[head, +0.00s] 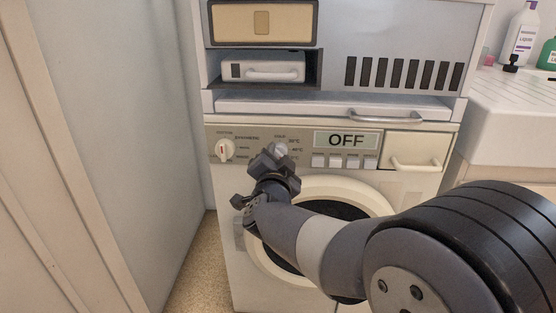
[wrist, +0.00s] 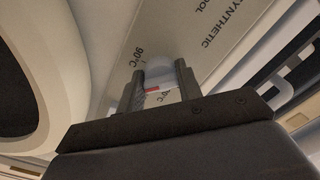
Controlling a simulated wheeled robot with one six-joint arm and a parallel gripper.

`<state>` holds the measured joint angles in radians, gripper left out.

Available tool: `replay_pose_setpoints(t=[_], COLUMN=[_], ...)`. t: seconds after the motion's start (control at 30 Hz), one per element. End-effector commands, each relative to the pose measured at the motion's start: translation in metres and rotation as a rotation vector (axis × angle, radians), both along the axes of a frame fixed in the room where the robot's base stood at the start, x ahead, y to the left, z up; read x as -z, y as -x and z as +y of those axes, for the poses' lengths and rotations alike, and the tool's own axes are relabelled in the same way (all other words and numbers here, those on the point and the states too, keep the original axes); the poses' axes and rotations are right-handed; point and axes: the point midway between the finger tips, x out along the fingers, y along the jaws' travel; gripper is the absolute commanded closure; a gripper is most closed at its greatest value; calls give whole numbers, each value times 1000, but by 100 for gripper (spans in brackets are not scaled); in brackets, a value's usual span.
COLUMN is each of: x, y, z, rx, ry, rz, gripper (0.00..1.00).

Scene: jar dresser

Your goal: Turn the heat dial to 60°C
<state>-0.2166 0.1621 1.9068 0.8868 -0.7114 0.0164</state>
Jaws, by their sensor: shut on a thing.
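The heat dial (head: 281,148) is a pale knob on the washing machine's control panel, mostly hidden in the head view by my gripper (head: 275,160). In the wrist view the dial (wrist: 160,73) sits between the two fingers of my gripper (wrist: 160,82), which is shut on it. A red mark shows low on the dial between the fingers. A 90°C label is readable beside the dial in the wrist view. Another label, partly covered, shows between the fingers. I cannot tell for certain which temperature the red mark points to.
A program dial (head: 224,150) with a red mark is to the left. The display (head: 346,140) reads OFF, with several buttons below. A detergent drawer (head: 412,150) is at the right, and the round door (head: 385,195) is below. A cabinet wall (head: 130,120) stands close on the left.

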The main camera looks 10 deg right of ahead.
Motion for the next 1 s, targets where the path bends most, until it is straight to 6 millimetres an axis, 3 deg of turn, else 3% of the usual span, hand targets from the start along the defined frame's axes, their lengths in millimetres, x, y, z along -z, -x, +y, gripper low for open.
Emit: replay_pose_setpoints(t=[0.5,0.53,0.8,1.0], x=[1,2,1,0], y=[0,0,0,0], z=[0,0,0,0], rx=[-1,-1,0,0], ry=[-21,-20,-19,-19], rz=[-3,-3,-5,-5], gripper=[89,66,45,45])
